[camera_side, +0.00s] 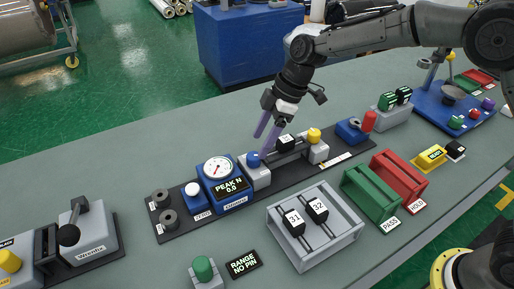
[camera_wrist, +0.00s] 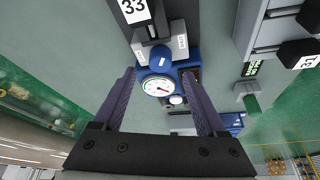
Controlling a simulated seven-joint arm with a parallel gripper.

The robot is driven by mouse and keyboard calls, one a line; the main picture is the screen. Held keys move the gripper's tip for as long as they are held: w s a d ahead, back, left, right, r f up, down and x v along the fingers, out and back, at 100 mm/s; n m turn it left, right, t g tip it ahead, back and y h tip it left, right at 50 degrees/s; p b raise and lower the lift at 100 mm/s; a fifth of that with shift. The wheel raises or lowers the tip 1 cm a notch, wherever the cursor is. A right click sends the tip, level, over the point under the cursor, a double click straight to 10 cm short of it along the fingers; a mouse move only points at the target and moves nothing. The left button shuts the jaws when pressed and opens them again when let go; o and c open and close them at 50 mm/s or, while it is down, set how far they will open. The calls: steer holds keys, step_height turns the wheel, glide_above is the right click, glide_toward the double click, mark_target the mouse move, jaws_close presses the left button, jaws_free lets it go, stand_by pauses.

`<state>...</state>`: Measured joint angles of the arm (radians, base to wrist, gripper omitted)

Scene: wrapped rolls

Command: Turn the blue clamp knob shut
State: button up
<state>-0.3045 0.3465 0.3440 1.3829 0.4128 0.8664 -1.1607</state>
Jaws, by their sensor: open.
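The blue clamp knob (camera_side: 253,159) sits on top of a grey clamp block (camera_side: 260,178) beside the gauge. In the wrist view the blue knob (camera_wrist: 161,59) shows just beyond the fingertips, roughly centred between them. My gripper (camera_side: 261,145) has two purple fingers that point down and stand apart, with nothing between them. The fingertips are close above the knob; whether they touch it I cannot tell. In the wrist view my gripper (camera_wrist: 159,75) is spread wide on both sides of the dial.
The blue gauge (camera_side: 217,169) with a "PEAK N 0.0" display stands left of the clamp. A black sample (camera_side: 284,143) and a yellow knob (camera_side: 314,135) are to its right. A grey rack (camera_side: 315,227) stands in front, beside green (camera_side: 371,193) and red (camera_side: 402,179) trays.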

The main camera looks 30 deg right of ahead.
steer(key=v, duration=0.9)
steer(key=shift+r, duration=0.3)
steer(key=s+d+r+t, duration=0.2)
steer(key=s+d+r, duration=0.25)
steer(key=r, duration=0.35)
steer(key=s+d+r+m+t+h, duration=0.1)
steer(key=s+d+r+m+t, duration=0.15)
steer(key=s+d, duration=0.6)
steer(key=s+d+f+m+h, duration=0.1)
steer(key=s+d+f+m, duration=0.2)
steer(key=s+f+m, duration=0.2)
steer(key=s+d+f+m+h, duration=0.2)
steer(key=s+f+m, duration=0.3)
steer(key=s, duration=0.7)
steer(key=shift+d+m, duration=0.35)
steer(key=shift+m, duration=0.4)
